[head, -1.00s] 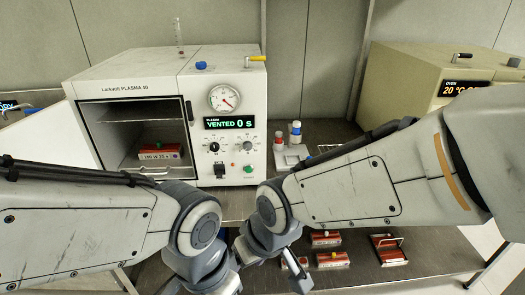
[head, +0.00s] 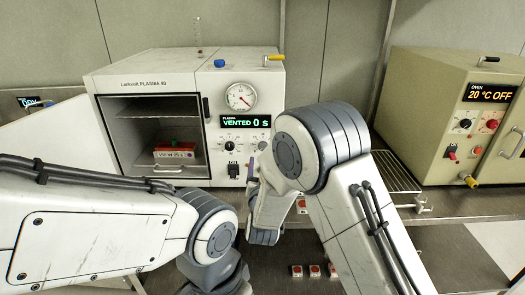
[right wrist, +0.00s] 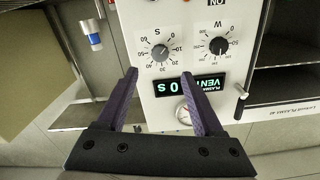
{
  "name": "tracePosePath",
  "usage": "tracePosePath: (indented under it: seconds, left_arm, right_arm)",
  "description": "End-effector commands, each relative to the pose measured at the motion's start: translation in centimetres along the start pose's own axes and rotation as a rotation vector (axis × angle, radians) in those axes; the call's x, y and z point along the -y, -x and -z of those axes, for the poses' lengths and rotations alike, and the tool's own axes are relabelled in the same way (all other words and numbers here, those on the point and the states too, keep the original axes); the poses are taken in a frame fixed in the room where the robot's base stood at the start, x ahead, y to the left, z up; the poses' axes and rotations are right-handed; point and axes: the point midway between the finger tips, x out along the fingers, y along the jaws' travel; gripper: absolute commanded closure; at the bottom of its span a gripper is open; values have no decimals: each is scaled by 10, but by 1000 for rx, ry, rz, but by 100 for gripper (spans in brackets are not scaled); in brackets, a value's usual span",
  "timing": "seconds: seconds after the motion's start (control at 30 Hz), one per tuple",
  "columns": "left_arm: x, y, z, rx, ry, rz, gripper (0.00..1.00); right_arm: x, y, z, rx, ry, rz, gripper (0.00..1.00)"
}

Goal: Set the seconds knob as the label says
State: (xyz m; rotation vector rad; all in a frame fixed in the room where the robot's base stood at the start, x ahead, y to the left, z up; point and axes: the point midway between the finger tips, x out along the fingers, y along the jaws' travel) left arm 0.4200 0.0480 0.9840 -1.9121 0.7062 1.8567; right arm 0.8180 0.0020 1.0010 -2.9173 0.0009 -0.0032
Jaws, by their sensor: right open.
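The seconds knob (right wrist: 160,53), marked S, is a grey dial on the white plasma cleaner front, upside down in the right wrist view. Its pointer is too small to read surely. My right gripper (right wrist: 160,76) is open and empty. Its two dark fingers point at the panel, with the knob framed between and just beyond their tips. The label (head: 175,154) on a red-and-white carrier inside the open chamber seems to read 150 W 25 s. My left gripper is below the head view's edge.
The W knob (right wrist: 218,46) sits beside the seconds knob. The display (head: 245,121) reads VENTED 0 s, with a round gauge (head: 241,97) above. An oven (head: 455,110) stands at the right. Several small red-and-white carriers lie on the lower shelf.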

Motion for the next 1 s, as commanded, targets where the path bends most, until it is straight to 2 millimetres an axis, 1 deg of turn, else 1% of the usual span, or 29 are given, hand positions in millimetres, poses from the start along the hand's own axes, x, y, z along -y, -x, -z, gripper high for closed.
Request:
tracePosePath:
  seconds: [0.03,0.2,0.3,0.4,0.5,0.6,0.87,0.9,0.97,1.0]
  left_arm:
    - [0,4,0,0,0,0,50]
    - [-1,12,1,0,0,0,50]
    - [-1,15,1,0,0,0,50]
    - [-1,17,1,0,0,0,50]
    - [-1,19,1,0,0,0,50]
    - [-1,19,1,0,0,0,50]
    - [-1,19,1,0,0,0,50]
    - [-1,19,1,0,0,0,50]
    - [-1,19,1,0,0,0,50]
    - [-1,19,1,0,0,0,50]
  right_arm:
    - [-1,-9,2,-2,0,-4,31]
    - [-1,-42,3,-1,-1,-3,31]
    - [-1,-60,2,0,0,-2,31]
    - [-1,-74,2,0,0,-1,31]
    - [-1,-83,1,2,0,-1,31]
    - [-1,-88,1,2,0,-1,31]
    - [-1,-90,0,3,1,0,31]
    - [-1,-90,0,3,1,0,35]
    - [-1,-90,0,2,1,0,58]
    - [-1,-90,0,2,1,0,73]
